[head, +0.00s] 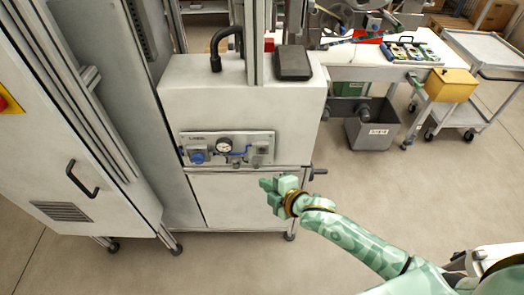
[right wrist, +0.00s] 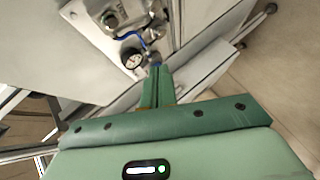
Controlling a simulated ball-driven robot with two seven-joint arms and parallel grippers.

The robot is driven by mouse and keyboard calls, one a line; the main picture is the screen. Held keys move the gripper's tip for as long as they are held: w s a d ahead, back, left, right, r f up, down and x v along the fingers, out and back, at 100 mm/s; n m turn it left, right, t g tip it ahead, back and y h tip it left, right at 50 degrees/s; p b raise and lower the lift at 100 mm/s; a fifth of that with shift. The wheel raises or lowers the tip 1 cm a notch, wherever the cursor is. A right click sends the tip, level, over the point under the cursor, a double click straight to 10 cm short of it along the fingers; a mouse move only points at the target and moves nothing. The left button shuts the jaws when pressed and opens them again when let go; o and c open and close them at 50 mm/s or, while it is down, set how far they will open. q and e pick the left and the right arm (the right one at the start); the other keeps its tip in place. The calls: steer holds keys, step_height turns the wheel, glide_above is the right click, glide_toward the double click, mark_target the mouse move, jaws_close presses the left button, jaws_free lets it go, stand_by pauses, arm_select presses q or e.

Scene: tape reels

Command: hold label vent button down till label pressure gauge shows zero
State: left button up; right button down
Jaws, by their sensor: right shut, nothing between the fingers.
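The label panel (head: 252,137) is a light plate on the front of the white cabinet, with "LABEL" lettering at its upper left. It carries a round white-faced pressure gauge (head: 224,145), a blue knob (head: 197,157) on the left and blue tubing. A small grey fitting (head: 262,149) sits right of the gauge; I cannot tell for certain which part is the vent button. My left gripper is out of view.
The cabinet (head: 185,95) has a black hose (head: 222,45) and a dark box (head: 293,63) on top. A tall grey cabinet with a black handle (head: 82,180) stands left. A grey bin (head: 372,130) and a trolley stand back right. Floor in front is clear.

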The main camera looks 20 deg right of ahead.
mark_target(263, 150)
steer(key=w+d+b, duration=0.2)
steer(key=w+b, duration=0.2)
steer(key=w, duration=0.4)
steer(key=shift+w+d, duration=0.2)
steer(key=shift+w, duration=0.15)
stand_by(1.9)
steer(key=shift+w+d, duration=0.15)
steer(key=shift+w, duration=0.1)
steer(key=shift+w+d, duration=0.1)
steer(key=shift+w, duration=0.3)
stand_by(2.4)
steer(key=shift+s, duration=0.1)
stand_by(1.0)
steer(key=shift+s+a+p, duration=0.25)
steer(key=shift+s+p, duration=0.3)
steer(key=shift+s, duration=0.15)
